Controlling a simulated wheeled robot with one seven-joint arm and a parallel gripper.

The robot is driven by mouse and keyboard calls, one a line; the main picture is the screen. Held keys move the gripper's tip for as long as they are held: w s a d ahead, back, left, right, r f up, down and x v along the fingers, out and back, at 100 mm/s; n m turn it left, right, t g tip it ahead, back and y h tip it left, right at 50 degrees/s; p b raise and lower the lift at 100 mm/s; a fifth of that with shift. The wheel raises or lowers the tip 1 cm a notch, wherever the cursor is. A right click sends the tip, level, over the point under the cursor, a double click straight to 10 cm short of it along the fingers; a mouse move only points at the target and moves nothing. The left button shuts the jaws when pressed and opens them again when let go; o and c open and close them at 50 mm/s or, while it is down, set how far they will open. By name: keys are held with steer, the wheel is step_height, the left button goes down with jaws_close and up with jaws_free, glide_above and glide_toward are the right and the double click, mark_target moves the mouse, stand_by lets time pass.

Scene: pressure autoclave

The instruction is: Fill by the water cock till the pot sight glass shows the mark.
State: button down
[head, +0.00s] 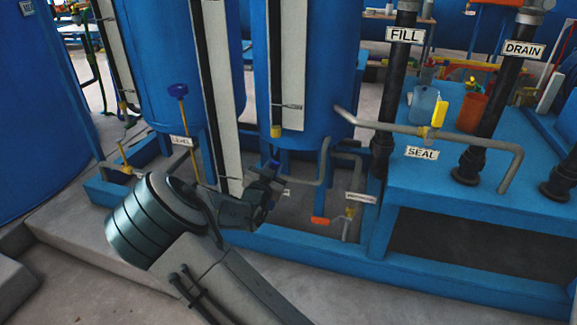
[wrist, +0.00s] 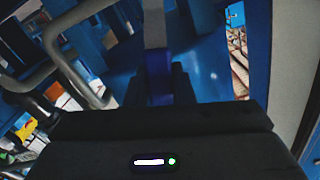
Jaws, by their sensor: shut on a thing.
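My gripper (head: 264,184) is low in front of the middle blue tank (head: 330,90) in the head view. It is shut on a blue handle (wrist: 159,88), seen between the fingers in the wrist view; a bit of blue shows at the fingertips in the head view. The fingers hide most of the handle and its valve. A gauge board (head: 292,60) on that tank carries a dark tube with a yellowish lower part and a thin pointer (head: 292,106) beside it. I cannot tell the exact liquid level. Other gauge boards (head: 218,70) stand to the left.
A grey pipe with a yellow valve handle (head: 439,113) crosses at right, above the SEAL label (head: 421,152). An orange-red handle (head: 320,220) sits low right of my gripper. FILL (head: 405,35) and DRAIN (head: 524,50) pipes rise at right.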

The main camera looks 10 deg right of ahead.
steer(key=shift+f, duration=0.1)
steer(key=c, duration=1.2)
jaws_free()
steer(key=shift+c, duration=0.2)
steer(key=p+v, duration=0.4)
steer(key=v, duration=1)
